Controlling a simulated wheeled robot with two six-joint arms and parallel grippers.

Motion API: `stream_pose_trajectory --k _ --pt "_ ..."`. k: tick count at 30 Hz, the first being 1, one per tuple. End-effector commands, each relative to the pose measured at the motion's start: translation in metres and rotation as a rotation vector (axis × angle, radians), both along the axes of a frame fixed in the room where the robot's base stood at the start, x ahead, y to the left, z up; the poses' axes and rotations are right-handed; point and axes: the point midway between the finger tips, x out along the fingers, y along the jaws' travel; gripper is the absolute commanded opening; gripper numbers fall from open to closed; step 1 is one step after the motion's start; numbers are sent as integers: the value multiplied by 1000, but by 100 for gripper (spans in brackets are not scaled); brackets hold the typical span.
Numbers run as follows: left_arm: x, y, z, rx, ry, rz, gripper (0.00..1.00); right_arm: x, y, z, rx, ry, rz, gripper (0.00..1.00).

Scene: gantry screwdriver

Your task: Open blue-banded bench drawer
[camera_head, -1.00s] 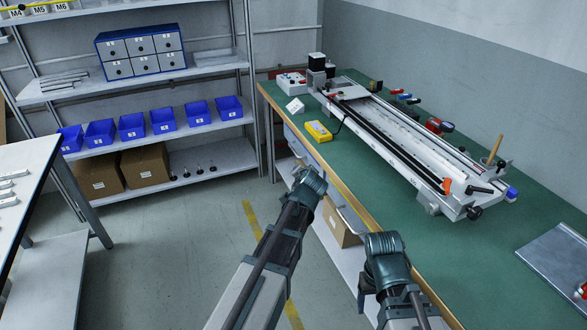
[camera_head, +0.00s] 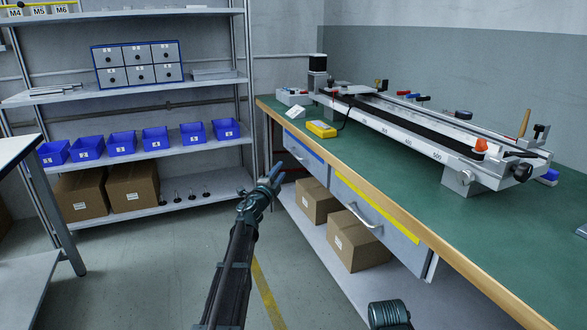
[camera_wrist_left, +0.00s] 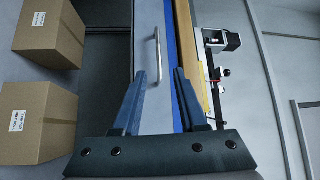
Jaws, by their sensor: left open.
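The blue-banded drawer (camera_head: 303,156) is in the bench's left part in the head view, with its blue band (camera_head: 304,146) along the top edge. It looks shut. In the left wrist view, its pale front (camera_wrist_left: 147,100) shows with a metal bar handle (camera_wrist_left: 157,50) beside the blue band (camera_wrist_left: 170,40). My left gripper (camera_head: 275,174) is in front of the drawer, at its left end in the head view. In the wrist view the left gripper (camera_wrist_left: 160,72) is open and empty, with the handle beyond its fingertips, apart from them. My right gripper is out of view.
A yellow-banded drawer (camera_head: 375,208) with a bar handle (camera_head: 363,215) is to the right under the green bench top (camera_head: 420,190). Cardboard boxes (camera_head: 316,200) sit on the bench's lower shelf. The floor left of the bench (camera_head: 170,265) is clear.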

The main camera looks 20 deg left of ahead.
Motion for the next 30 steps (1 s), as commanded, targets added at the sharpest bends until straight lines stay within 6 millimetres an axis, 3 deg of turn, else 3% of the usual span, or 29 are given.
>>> stream_pose_trajectory --k 14,20,30 --pt "13 1 -2 16 -3 -15 42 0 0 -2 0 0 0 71" --pt "40 0 2 14 -4 -14 42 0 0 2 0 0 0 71" --pt "109 -5 11 15 -3 -14 42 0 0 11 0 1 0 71"
